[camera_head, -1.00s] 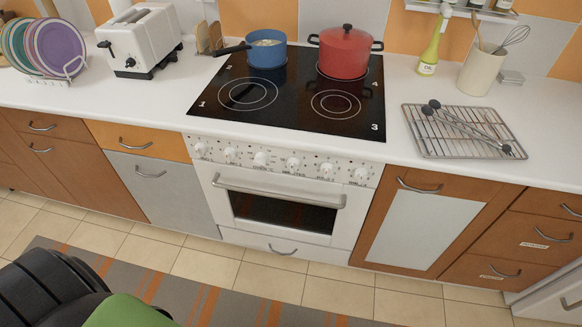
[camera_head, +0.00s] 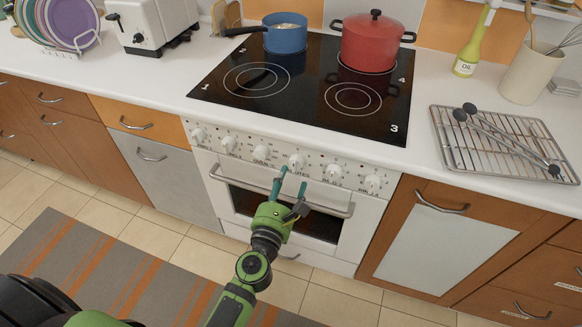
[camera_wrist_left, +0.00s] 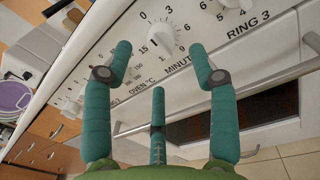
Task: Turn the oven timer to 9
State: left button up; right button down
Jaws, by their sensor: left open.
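The oven timer is the white knob (camera_head: 296,161) labelled MINUTES on the white control panel, fourth from the left. In the left wrist view, the timer knob (camera_wrist_left: 160,38) shows ahead, between the two upper teal fingers, with numbers such as 0, 3 and 15 around it. I cannot tell its exact setting. My left gripper (camera_head: 290,180) is open and empty just in front of the panel, below the timer knob and above the oven handle. Its three teal fingers (camera_wrist_left: 162,62) show spread in the wrist view, apart from the knob. My right gripper is not in view.
The oven handle (camera_head: 230,184) runs across below the panel, close to my left gripper. Other knobs sit either side, including the oven knob (camera_head: 262,152) and a ring knob (camera_head: 332,172). A blue pan (camera_head: 285,35) and red pot (camera_head: 368,45) stand on the hob (camera_head: 310,98).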

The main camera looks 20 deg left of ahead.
aim_at(294, 168)
pick_arm(q)
jog(key=w, duration=0.5)
jog(key=shift+w+a, duration=0.1)
jog(key=shift+w, duration=0.15)
jog(key=c, duration=1.1)
